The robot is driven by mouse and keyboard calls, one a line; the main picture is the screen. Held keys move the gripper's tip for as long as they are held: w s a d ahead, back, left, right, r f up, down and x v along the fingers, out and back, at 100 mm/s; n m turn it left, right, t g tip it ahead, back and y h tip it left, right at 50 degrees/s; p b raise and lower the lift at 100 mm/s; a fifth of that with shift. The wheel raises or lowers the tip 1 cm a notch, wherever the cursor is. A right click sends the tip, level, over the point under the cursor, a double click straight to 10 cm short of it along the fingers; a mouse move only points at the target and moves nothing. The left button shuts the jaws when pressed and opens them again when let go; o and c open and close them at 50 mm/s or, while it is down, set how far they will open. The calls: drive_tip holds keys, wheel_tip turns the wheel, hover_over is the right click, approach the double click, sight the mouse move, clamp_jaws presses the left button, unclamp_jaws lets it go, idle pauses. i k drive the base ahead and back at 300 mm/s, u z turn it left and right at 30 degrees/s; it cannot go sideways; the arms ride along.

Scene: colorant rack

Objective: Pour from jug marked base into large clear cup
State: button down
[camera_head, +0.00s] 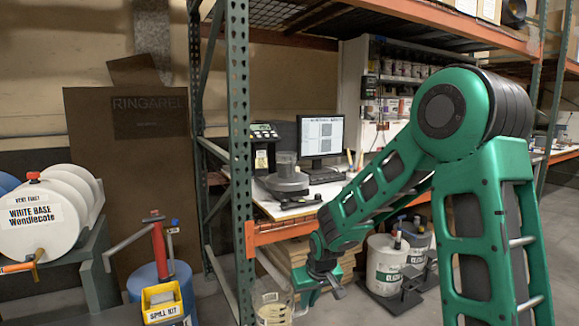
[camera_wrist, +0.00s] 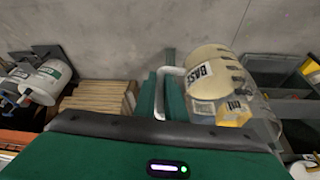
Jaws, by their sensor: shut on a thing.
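The jug marked base (camera_wrist: 208,72) is clear, with cream contents, dark graduation marks and a BASE label. In the wrist view its pale handle stands between the green fingers of my gripper (camera_wrist: 163,95), which is shut on it. In the head view the jug (camera_head: 272,300) hangs low in front of the bench, left of my gripper (camera_head: 308,287), and looks about upright. Its bottom is cut off by the picture edge. A large clear cup (camera_head: 284,160) stands on a grey scale (camera_head: 284,182) on the bench, above and away from the jug. Its inside is too small to make out.
A green rack post (camera_head: 240,150) stands left of the scale. White buckets (camera_head: 386,262) sit under the bench. A white base drum (camera_head: 35,215) and a yellow spill kit (camera_head: 162,302) are at left.

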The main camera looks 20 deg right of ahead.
sight(286, 160)
drive_tip(key=z, duration=0.25)
drive_tip(key=i, duration=0.9)
